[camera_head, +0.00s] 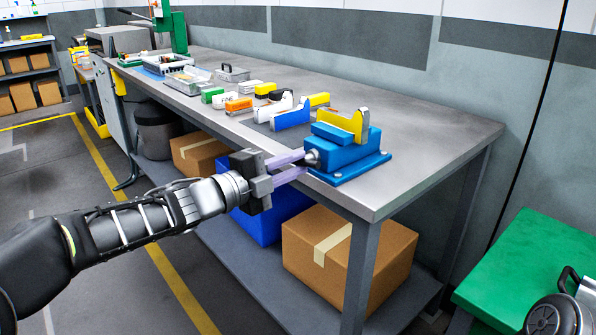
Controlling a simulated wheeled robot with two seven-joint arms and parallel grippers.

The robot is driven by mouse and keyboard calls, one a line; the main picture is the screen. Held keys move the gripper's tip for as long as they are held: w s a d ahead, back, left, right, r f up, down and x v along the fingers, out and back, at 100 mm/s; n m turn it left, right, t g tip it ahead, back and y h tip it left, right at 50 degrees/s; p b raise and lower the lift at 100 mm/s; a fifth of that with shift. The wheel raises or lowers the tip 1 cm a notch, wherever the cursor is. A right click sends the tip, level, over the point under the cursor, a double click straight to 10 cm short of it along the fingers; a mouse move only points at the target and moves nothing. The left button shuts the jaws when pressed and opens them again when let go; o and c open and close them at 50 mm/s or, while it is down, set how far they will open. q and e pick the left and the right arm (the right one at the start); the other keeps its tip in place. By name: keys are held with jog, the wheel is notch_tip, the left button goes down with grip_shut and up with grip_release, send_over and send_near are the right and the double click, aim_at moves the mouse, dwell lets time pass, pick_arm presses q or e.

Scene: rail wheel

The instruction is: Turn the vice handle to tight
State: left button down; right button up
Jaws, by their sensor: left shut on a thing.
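The vice (348,158) is blue with a yellow jaw part and is mounted at the near right corner of the workbench. Its grey handle end (313,157) sticks out from the front toward my arm. My left gripper (305,163) reaches in from the left, with its two pale fingers at the handle end. It is shut on the vice handle, though the fingers and the vice body hide most of the handle. I cannot make out the handle's angle. My right gripper does not show.
The grey workbench (430,125) carries several coloured blocks and trays behind the vice. Below are a cardboard box (390,250) and a blue bin (268,222). A green-topped surface (530,255) with dark items stands at right. The floor at left is clear.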

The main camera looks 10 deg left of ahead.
pick_arm(q)
jog(key=shift+f+m+b, duration=0.15)
jog(key=shift+m+b, duration=0.8)
jog(key=shift+m, duration=0.15)
jog(key=c, duration=1.3)
grip_release()
jog(key=shift+a, duration=0.1)
jog(key=shift+p+v, duration=0.35)
jog(key=shift+v, duration=3.1)
